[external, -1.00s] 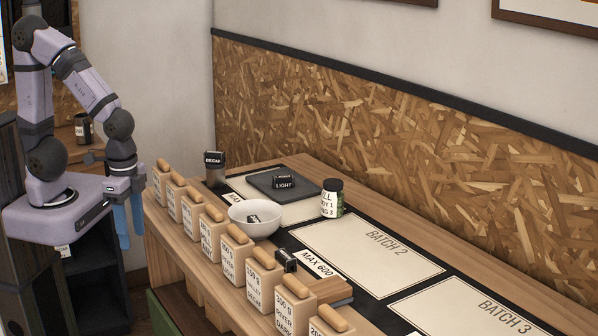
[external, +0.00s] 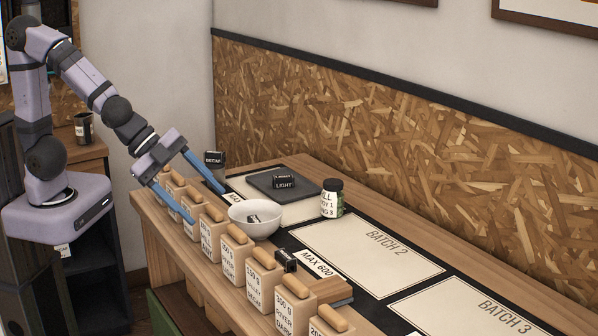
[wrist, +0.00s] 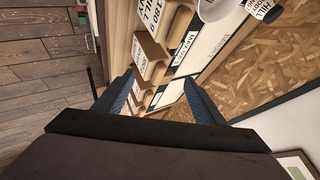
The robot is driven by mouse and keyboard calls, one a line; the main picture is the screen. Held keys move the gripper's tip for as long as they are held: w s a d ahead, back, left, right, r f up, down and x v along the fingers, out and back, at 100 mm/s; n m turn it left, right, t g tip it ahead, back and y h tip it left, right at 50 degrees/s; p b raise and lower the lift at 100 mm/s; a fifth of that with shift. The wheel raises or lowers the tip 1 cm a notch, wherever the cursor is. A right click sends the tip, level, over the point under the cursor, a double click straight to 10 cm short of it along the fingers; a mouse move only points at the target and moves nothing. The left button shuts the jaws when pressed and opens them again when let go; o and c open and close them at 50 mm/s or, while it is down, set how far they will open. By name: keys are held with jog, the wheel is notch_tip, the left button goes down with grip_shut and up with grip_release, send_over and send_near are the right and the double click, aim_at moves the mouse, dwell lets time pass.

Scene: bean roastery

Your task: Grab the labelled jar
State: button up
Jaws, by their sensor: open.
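The labelled jar (external: 332,201) stands upright on the counter, with a dark lid and a white label whose lettering is partly readable. In the wrist view a lettered white label at the top right edge (wrist: 261,8) looks like this jar, cut off by the frame. My gripper (external: 206,205) is open and empty, its two blue fingers spread wide. It is left of the jar, apart from it, with the white bowl (external: 255,224) between them in the picture. In the wrist view the blue fingers of my gripper (wrist: 160,80) have nothing between them.
Several wooden-topped labelled blocks (external: 234,254) line the counter's front edge, close to my fingers. A DECAF-marked container (external: 214,172) stands at the back left. The BATCH 2 mat (external: 367,258) is clear.

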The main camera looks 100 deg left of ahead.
jog(key=w+a+r+m+t+b, duration=0.1)
jog(key=w+a+m+b, duration=0.1)
jog(key=w+a+m, duration=0.3)
jog(key=w+a+r+m+t+b, duration=0.1)
jog(key=w+a+m+t+b, duration=0.15)
jog(key=w, duration=0.45)
jog(key=m+t+y+b, duration=0.2)
jog(key=m+t+b, duration=0.3)
jog(key=m+b, duration=1)
send_over(336, 188)
jog(key=a+p, duration=0.2)
jog(key=p, duration=0.1)
jog(key=f+m, duration=0.1)
jog(key=f, duration=0.1)
jog(key=f+m, duration=0.1)
jog(key=f, duration=0.2)
jog(key=shift+s+d+m, duration=0.15)
jog(key=shift+d+m, duration=0.05)
jog(key=shift+m, duration=0.15)
jog(key=shift+a+m+t, duration=0.25)
jog(key=shift+a+m, duration=0.15)
jog(key=shift+a, duration=0.05)
